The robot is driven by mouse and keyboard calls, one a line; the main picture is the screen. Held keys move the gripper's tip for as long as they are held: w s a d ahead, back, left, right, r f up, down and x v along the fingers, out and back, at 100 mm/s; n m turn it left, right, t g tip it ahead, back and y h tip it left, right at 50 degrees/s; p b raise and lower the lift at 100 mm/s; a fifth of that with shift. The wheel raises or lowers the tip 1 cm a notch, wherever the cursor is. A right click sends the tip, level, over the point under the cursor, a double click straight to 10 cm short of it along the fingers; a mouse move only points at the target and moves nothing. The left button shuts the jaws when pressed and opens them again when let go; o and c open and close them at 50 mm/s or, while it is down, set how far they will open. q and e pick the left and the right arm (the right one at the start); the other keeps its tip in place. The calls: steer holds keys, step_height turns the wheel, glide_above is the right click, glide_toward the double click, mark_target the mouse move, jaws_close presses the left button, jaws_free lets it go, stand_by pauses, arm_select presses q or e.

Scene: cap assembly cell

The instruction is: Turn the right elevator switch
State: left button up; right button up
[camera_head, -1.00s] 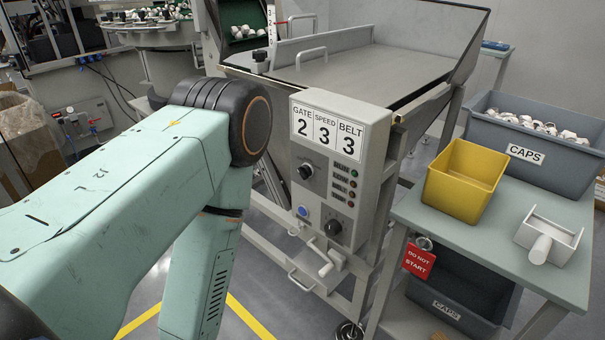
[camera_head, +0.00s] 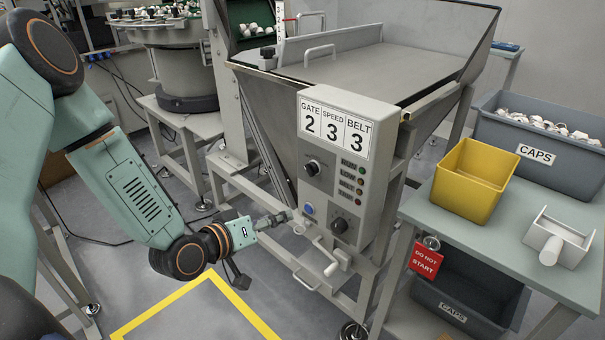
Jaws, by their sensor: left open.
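A grey control box (camera_head: 373,185) stands at the middle, on the front of the hopper. Its face carries an upper black knob (camera_head: 312,168), a lower black knob (camera_head: 340,226) at the lower right, and a blue button (camera_head: 308,209) to the left of it. I see no readable label that names an elevator switch. My left gripper (camera_head: 288,218) is open, with its fingers pointing right just left of the box's lower part, near the blue button. Whether it touches anything is unclear. My right gripper is out of view.
A white crank handle (camera_head: 328,262) juts out under the box. A sign (camera_head: 337,130) reads GATE 2, SPEED 3, BELT 3.

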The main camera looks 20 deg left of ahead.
mark_target(306, 170)
arm_select(q)
step_height(306, 170, up, 7)
steer(key=w+t+h, duration=0.2)
steer(key=t, duration=0.1)
steer(key=shift+h, duration=0.3)
steer(key=b+x, duration=0.2)
steer(key=x, duration=0.4)
steer(key=shift+d+b, duration=0.15)
steer(key=shift+b, duration=0.2)
steer(key=shift+x, duration=0.85)
steer(key=shift+r, duration=0.2)
steer(key=shift+c, duration=0.3)
jaws_close()
